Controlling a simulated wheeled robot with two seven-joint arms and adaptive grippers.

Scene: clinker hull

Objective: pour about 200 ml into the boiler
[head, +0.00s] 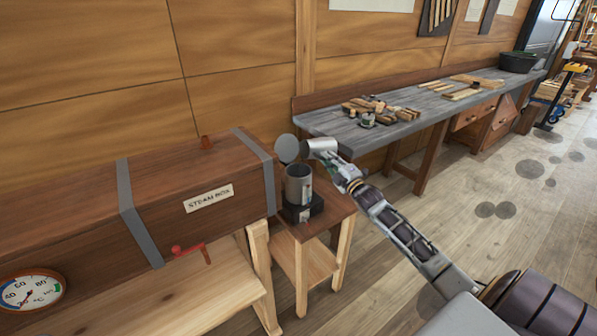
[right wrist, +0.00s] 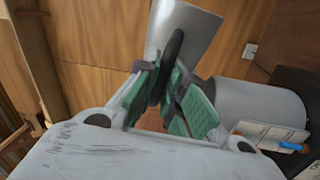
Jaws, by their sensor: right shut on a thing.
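The boiler (head: 298,187) is a grey metal cylinder on a black base, on a small wooden stand beside the steam box. A grey round disc (head: 288,148) stands up just above its rim; it looks like a raised lid. My right gripper (head: 329,160) is shut on a silver metal cup (head: 321,145), held tilted close to horizontal, above and just right of the boiler. In the right wrist view, the green-padded fingers (right wrist: 168,85) grip a dark part of the cup (right wrist: 188,28). The boiler (right wrist: 255,102) shows behind. No liquid stream is visible. The cup's contents are hidden.
The wooden steam box (head: 160,205), with a red valve handle (head: 188,251) and a round dial gauge (head: 30,290), stands left of the boiler. A long workbench (head: 345,125) with wooden pieces and small tools stands behind right. The floor at right is open.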

